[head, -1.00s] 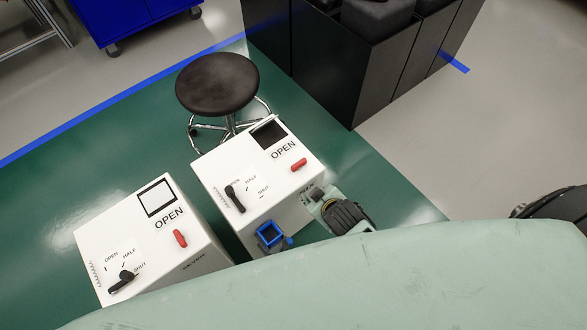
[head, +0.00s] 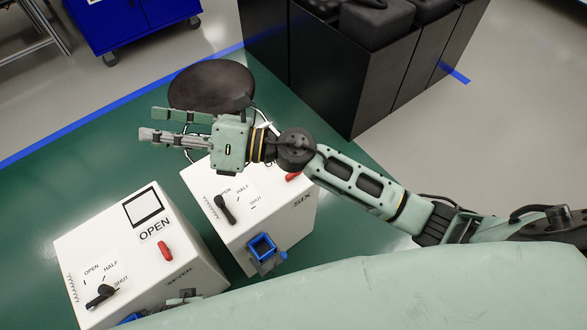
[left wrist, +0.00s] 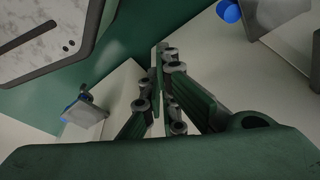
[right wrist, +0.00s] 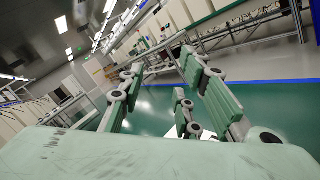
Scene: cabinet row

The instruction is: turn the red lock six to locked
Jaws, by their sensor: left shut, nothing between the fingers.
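White cabinet six (head: 290,222) stands right of cabinet seven. Its red lock (head: 293,177) shows only as a small piece beneath my right forearm; its angle and the window and label beside it are hidden. My right gripper (head: 148,123) is open and empty, reaching left above the back of the cabinets, past the lock. Its spread fingers also show in the right wrist view (right wrist: 165,88). My left gripper (left wrist: 162,58) is shut and empty in the left wrist view, near pale surfaces.
Cabinet seven (head: 190,262) has a red lock (head: 165,250), an OPEN label and a black knob (head: 101,296). Cabinet six has a black knob (head: 224,209) and a blue square fitting (head: 262,246). A round stool (head: 211,84) and black bins (head: 330,75) stand behind.

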